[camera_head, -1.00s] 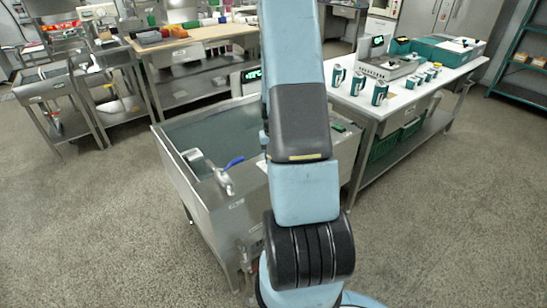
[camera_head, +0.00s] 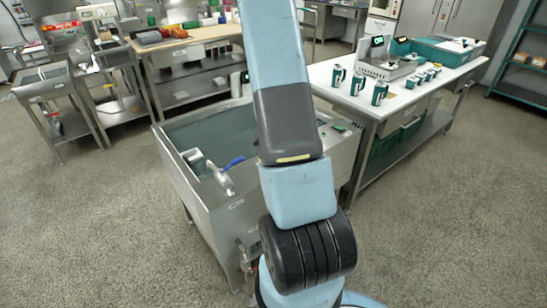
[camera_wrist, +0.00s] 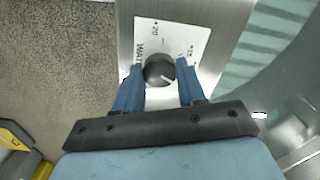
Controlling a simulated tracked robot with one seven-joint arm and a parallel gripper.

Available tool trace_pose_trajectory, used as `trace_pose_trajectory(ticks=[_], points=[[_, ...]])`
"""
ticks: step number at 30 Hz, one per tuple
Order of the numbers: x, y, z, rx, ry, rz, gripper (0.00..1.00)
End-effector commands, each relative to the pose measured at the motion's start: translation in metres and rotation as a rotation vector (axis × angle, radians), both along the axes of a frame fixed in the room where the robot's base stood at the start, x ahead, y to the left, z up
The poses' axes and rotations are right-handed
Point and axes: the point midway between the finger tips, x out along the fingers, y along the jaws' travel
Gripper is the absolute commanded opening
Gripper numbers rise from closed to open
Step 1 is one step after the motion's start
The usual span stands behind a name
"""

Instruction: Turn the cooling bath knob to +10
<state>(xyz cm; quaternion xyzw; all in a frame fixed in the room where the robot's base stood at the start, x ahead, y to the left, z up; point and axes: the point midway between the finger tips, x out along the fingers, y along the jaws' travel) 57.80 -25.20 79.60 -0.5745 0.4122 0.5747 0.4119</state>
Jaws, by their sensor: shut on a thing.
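In the wrist view a round black knob (camera_wrist: 159,70) with a small white pointer mark sits on a white dial plate (camera_wrist: 148,35). The plate is printed with "+20", tick marks and partly hidden lettering. My gripper (camera_wrist: 160,75) has its two blue fingers on either side of the knob and is shut on it. The pointer mark is toward the lower right of the picture. The steel bath (camera_head: 218,222) stands in the middle of the head view. The knob and my gripper are hidden behind my arm there.
A spout (camera_head: 221,178) and a blue item (camera_head: 233,162) are at the bath's left side. A white-topped bench (camera_head: 425,99) with cups and instruments stands to the right. A wooden-topped bench (camera_head: 195,37) is behind. The floor in front is clear.

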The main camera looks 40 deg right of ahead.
Motion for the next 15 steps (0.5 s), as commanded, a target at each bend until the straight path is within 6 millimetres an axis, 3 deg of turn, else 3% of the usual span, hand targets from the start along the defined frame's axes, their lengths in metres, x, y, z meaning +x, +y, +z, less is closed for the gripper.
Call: trace_pose_trajectory(ticks=[15], points=[[0.0022,-0.0006,0.0009,-0.003,-0.005,-0.065,0.09]])
